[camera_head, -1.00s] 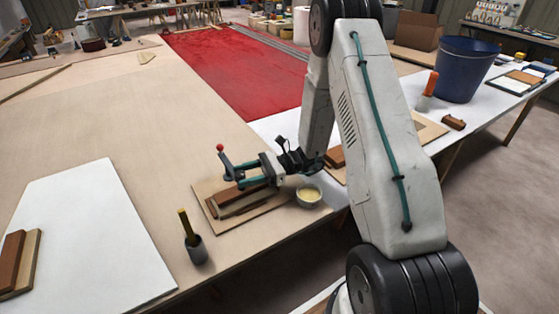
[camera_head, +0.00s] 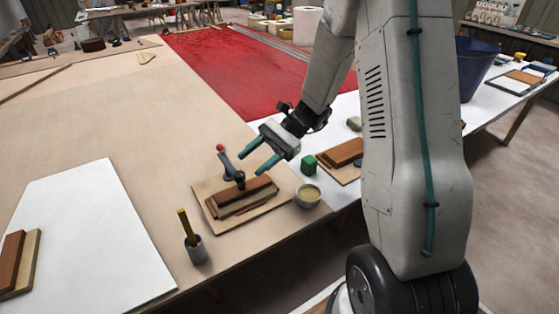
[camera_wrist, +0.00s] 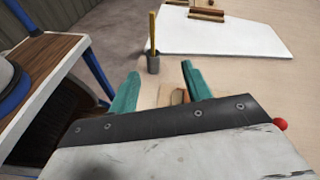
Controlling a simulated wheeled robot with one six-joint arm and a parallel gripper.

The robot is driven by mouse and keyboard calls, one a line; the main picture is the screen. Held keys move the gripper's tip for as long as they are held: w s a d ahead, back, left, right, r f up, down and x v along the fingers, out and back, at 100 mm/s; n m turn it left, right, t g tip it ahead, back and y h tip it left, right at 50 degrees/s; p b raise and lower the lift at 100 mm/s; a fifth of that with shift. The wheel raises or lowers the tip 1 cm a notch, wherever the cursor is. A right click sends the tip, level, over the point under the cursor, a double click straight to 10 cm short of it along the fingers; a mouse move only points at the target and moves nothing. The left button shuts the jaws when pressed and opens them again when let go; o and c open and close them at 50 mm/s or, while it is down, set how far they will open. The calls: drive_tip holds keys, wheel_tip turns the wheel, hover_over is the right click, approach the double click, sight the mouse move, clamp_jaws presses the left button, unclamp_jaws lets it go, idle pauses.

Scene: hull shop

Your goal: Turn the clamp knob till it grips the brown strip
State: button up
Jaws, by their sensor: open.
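The clamp (camera_head: 229,166) has a dark arm and a red ball knob (camera_head: 220,147), and stands at the back of a small wooden board (camera_head: 222,224). The red knob also shows at the right in the wrist view (camera_wrist: 280,124), partly behind my gripper body. The brown strip (camera_head: 247,192) lies along the board under the clamp's lower end; whether they touch is too small to tell. My gripper (camera_head: 252,162) is open and empty, above and behind the strip, to the right of the knob. Its green fingers (camera_wrist: 160,75) also show in the wrist view.
A grey cup with a yellow-handled tool (camera_head: 195,248) stands front left. A white panel (camera_head: 90,240) lies at left.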

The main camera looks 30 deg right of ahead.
drive_tip(key=s+a+r+n+h, duration=0.2)
drive_tip(key=s+r+n+h, duration=0.6)
drive_tip(key=s, duration=0.6)
drive_tip(key=shift+s+a+r+n+g+h, duration=0.35)
drive_tip(key=shift+r+h, duration=0.25)
drive_tip(key=shift+r, duration=0.65)
drive_tip(key=shift+d, duration=0.15)
